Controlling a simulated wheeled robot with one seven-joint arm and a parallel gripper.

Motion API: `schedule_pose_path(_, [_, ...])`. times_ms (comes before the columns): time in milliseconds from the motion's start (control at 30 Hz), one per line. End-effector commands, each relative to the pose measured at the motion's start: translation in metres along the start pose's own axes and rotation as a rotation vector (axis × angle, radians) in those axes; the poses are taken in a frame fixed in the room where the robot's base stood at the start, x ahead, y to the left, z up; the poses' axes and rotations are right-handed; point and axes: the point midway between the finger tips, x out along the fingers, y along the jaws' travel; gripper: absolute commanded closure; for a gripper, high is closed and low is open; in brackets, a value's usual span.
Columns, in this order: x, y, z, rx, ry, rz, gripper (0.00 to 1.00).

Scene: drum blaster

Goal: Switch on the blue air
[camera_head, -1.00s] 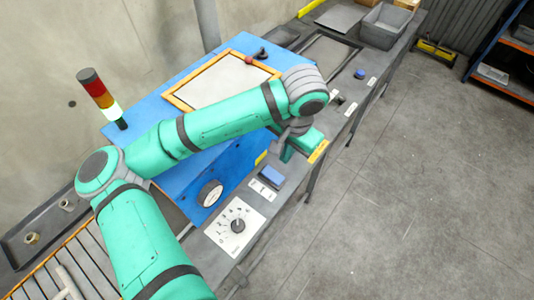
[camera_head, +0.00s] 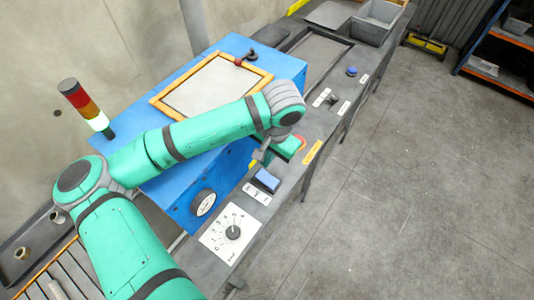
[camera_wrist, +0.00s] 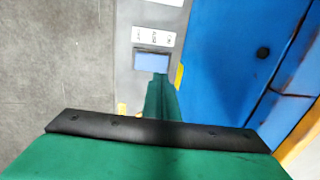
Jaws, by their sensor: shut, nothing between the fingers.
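A square blue switch (camera_head: 266,181) sits on the grey front panel, above a white label strip. In the wrist view the same blue switch (camera_wrist: 150,61) lies just beyond my fingertips. My gripper (camera_head: 261,156) is shut and empty, a little behind the blue switch in the head view. In the wrist view its green fingers (camera_wrist: 161,80) overlap the near right edge of the switch; I cannot tell whether they touch it. A round blue button (camera_head: 351,71) sits farther along the panel. The label writing is too small to read, so I cannot tell which control is the blue air.
A white dial plate with a black knob (camera_head: 233,232) lies in front of the switch. The blue machine (camera_head: 165,193) with a round gauge (camera_head: 204,202) stands beside the panel. A red button (camera_head: 301,143) is partly hidden by my arm. A grey bin (camera_head: 377,22) stands far back.

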Motion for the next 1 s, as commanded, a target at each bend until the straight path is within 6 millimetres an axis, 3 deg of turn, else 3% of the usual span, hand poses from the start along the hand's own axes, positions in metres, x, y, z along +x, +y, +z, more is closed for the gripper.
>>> schedule_pose_path(300, [0.057, 0.001, -0.001, 0.002, -0.001, 0.001, 1.0])
schedule_pose_path(500, [0.079, 0.001, 0.0, 0.001, 0.0, 0.001, 1.0])
schedule_pose_path(1000, [0.086, -0.001, 0.001, -0.003, 0.0, 0.001, 1.0])
